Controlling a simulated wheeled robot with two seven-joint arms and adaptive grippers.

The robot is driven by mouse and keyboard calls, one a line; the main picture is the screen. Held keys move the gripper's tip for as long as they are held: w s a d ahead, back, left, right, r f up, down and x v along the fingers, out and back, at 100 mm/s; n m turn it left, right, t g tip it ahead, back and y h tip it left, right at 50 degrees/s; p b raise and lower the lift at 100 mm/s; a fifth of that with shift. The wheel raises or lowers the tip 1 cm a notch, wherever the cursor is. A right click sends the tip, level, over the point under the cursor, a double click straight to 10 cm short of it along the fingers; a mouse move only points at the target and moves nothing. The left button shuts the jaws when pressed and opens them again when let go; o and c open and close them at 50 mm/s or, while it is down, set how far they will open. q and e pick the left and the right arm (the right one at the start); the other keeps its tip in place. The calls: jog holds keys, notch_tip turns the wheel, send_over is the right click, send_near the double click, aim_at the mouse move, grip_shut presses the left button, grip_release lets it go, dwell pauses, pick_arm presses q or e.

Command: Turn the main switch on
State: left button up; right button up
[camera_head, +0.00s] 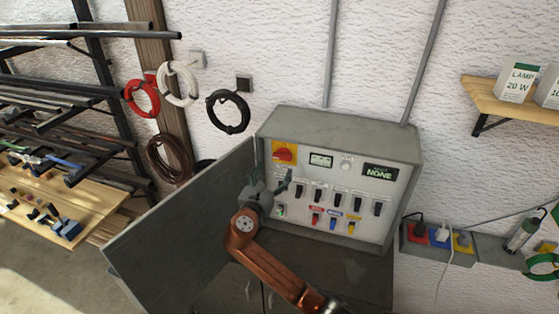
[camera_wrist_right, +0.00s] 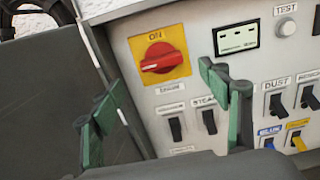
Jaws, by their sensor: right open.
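The main switch (camera_head: 284,153) is a red rotary knob on a yellow plate at the panel's upper left. In the right wrist view the knob (camera_wrist_right: 162,57) sits below the word ON, and its red handle lies roughly crosswise, slightly tilted. My right gripper (camera_head: 271,182) is open and empty in front of the panel, a little below and left of the switch. In the right wrist view its green-padded fingers (camera_wrist_right: 157,92) stand apart, with the knob beyond and above the gap. They appear clear of the knob. My left gripper is not in view.
The grey control box (camera_head: 340,121) has its door (camera_head: 185,225) swung open to the left, close beside my right gripper. Sockets (camera_head: 440,240) are on the right, cable coils (camera_head: 228,111) on the wall.

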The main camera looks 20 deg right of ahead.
aim_at(281, 158)
jog(key=p+x, duration=0.1)
jog(key=x, duration=0.5)
jog(key=shift+d+r+p, duration=0.1)
jog(key=shift+p, duration=0.25)
jog(key=shift+w+d, duration=0.35)
jog(key=shift+w, duration=0.25)
jog(key=shift+c, duration=0.6)
jog(key=c, duration=1)
jog(key=shift+c, duration=0.2)
